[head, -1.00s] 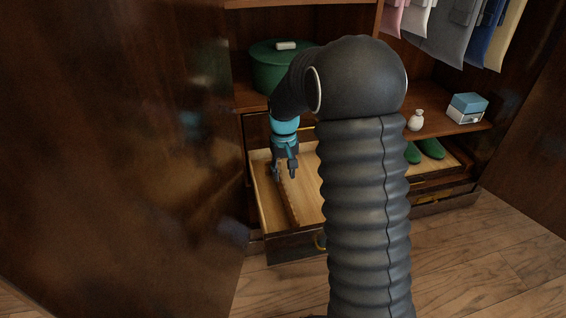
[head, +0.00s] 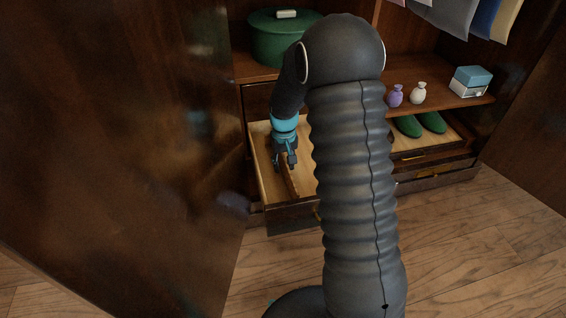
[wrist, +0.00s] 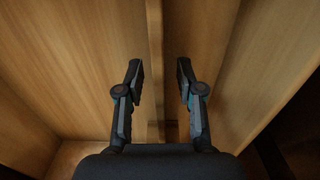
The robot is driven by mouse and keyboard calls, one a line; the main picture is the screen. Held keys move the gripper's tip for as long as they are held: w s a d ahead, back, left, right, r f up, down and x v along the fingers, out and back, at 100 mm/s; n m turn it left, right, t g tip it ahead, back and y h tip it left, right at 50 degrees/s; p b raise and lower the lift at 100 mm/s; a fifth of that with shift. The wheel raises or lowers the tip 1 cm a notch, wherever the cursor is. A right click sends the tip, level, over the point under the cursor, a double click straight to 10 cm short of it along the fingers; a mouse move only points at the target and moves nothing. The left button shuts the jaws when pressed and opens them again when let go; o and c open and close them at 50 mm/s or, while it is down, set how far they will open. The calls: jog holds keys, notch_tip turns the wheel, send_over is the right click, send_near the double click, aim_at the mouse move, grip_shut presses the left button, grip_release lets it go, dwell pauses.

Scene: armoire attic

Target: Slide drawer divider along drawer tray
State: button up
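The open drawer tray (head: 261,170) sits low in the armoire, left of my arm. The drawer divider (head: 291,185) is a thin wooden strip running from back to front inside it. My gripper (head: 285,165) points down into the tray over the divider. In the wrist view the divider (wrist: 155,60) runs between the two fingers of my gripper (wrist: 160,72), with a visible gap on each side. The fingers are apart and hold nothing. My arm hides the tray's right part in the head view.
A green lidded pot (head: 274,42) stands on the shelf above the tray. A purple vase (head: 396,96), a white vase (head: 418,93) and a blue-and-white box (head: 470,82) stand on the right shelf, above green shoes (head: 432,122). A dark wood panel (head: 120,150) fills the left.

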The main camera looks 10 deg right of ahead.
grip_shut()
jog(key=shift+d, duration=4.25)
jog(key=shift+o, duration=0.7)
grip_release()
